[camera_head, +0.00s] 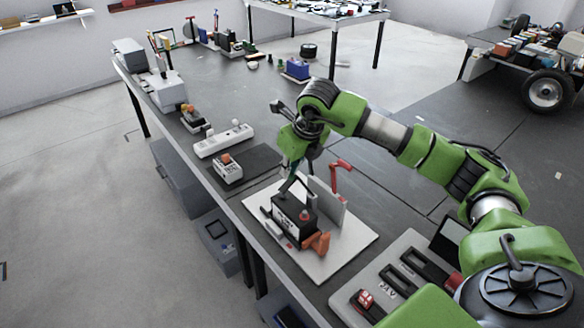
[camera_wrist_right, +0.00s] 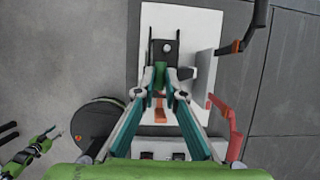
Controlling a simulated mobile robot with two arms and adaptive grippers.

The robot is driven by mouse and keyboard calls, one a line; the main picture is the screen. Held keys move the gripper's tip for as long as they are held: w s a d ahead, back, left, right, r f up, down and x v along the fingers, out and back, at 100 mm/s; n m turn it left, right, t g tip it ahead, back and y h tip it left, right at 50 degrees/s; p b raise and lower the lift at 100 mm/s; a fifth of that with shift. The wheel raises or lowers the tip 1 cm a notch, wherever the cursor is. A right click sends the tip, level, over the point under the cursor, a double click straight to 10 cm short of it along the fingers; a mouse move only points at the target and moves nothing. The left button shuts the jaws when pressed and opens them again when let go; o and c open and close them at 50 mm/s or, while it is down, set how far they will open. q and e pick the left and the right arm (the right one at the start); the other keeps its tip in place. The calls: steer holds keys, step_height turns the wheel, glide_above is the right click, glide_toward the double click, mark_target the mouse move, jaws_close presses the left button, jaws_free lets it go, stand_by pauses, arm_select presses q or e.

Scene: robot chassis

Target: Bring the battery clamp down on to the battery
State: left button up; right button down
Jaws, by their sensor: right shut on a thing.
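The black battery (camera_head: 286,219), a box with pale markings and a red terminal, stands on a white board. A thin black bar (camera_head: 291,187) rises over it and seems to be the battery clamp, tilted above the battery top. My right gripper (camera_head: 299,166) is over the battery. In the right wrist view its teal fingers (camera_wrist_right: 161,91) come together on a dark part, apparently the clamp; the contact itself is partly hidden. A black piece with a round pale bolt (camera_wrist_right: 166,48) lies just beyond the fingertips. At the lower left there, a small green gripper (camera_wrist_right: 57,134) shows, apparently my left.
A white power strip (camera_head: 223,141) and a grey tool tray (camera_head: 405,252) flank the board.

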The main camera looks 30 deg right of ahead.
steer(key=shift+a, duration=0.1)
steer(key=c, duration=2.1)
jaws_free()
steer(key=v, duration=1.2)
steer(key=shift+r, duration=0.1)
